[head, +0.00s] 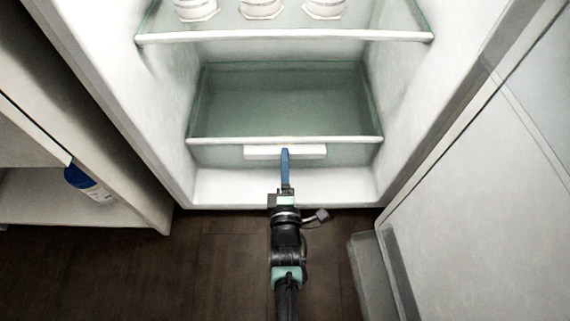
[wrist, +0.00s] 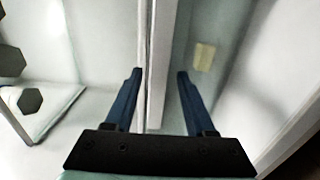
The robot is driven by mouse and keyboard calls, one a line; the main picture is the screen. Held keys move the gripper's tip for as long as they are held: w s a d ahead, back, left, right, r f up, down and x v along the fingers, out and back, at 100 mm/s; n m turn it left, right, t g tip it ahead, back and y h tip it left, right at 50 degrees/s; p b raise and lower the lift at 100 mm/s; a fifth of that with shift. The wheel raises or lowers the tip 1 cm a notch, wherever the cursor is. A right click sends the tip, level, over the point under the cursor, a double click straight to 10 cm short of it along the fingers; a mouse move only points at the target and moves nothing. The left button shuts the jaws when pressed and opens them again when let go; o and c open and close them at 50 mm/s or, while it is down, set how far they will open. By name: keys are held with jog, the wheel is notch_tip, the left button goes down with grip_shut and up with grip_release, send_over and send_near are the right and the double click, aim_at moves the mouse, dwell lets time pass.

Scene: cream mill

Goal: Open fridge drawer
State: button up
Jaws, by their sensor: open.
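The fridge drawer (head: 219,155) is a clear greenish bin low in the open fridge, pushed in and looking empty. Its white bar handle (head: 260,152) is on the front, just under a white rim (head: 330,140). My gripper (head: 285,154) has blue fingers and is at the middle of the handle. In the wrist view, my gripper (wrist: 159,75) is open, its fingers on either side of a pale strip. This strip seems to be the handle, but I cannot tell whether the fingers touch it. One finger hides part of the handle in the head view.
A glass shelf (head: 285,37) with white jars (head: 260,8) is above the drawer. The open fridge door (head: 490,190) stands at right. A cabinet (head: 60,120) with a blue-and-white bottle (head: 88,184) is at left. Dark wooden floor (head: 150,275) in front is clear.

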grip_shut()
jog(key=shift+s+f, duration=0.15)
jog(key=shift+f, duration=0.05)
dwell(1.1)
